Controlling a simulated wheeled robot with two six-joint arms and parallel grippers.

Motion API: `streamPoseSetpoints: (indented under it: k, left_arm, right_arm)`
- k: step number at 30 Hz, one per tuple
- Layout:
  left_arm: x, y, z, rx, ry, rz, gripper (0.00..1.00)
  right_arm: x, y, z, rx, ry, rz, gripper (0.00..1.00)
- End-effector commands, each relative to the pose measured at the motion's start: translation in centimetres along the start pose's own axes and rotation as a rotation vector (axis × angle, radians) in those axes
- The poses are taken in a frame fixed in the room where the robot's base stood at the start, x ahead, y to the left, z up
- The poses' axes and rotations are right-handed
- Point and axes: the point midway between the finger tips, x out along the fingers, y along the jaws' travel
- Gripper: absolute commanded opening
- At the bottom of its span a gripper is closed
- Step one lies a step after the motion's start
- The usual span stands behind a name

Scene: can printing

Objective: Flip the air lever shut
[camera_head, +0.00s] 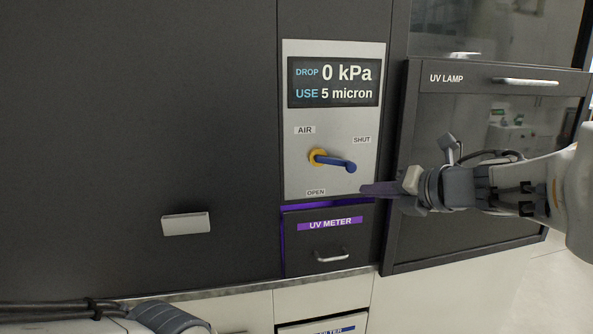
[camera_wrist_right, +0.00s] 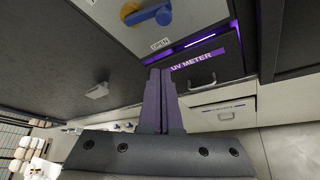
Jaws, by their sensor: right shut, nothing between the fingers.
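The blue air lever (camera_head: 338,163) sits on a yellow hub (camera_head: 316,157) on the grey control panel (camera_head: 300,182). Its handle points right and slightly down, between the SHUT label (camera_head: 362,140) at upper right and the OPEN label (camera_head: 316,192) below. My right gripper (camera_head: 366,189) is shut and empty, just below and right of the handle's tip, and looks apart from it. In the right wrist view the shut fingers (camera_wrist_right: 156,75) point toward the panel, with the blue lever (camera_wrist_right: 150,15) above them. My left gripper is not in view; only part of my left arm shows at the bottom left.
The display (camera_head: 334,82) reads DROP 0 kPa, USE 5 micron. A UV METER drawer (camera_head: 313,247) lies below the panel, with purple light along its top. The UV LAMP door (camera_head: 440,110) is right, behind my right arm. A grey handle (camera_head: 186,224) sits on the dark left front.

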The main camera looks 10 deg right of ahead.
Motion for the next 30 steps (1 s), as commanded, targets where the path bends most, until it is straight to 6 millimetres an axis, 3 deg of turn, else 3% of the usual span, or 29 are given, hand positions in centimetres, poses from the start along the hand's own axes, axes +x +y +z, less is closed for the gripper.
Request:
streamPoseSetpoints:
  k: [5,15,21,30]
  left_arm:
    - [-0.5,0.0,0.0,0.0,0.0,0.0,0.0]
    - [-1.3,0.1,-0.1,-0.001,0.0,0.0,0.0]
    - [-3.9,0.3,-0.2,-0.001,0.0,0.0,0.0]
    - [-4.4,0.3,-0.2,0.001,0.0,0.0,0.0]
  right_arm:
    - [2.5,0.2,-0.2,-0.002,0.011,0.003,0.0]
    - [9.9,0.1,-0.2,0.0,0.009,0.002,0.0]
    - [8.7,0.3,2.8,0.0,0.001,-0.002,0.0]
    - [8.4,0.0,3.7,0.0,0.002,0.0,0.0]
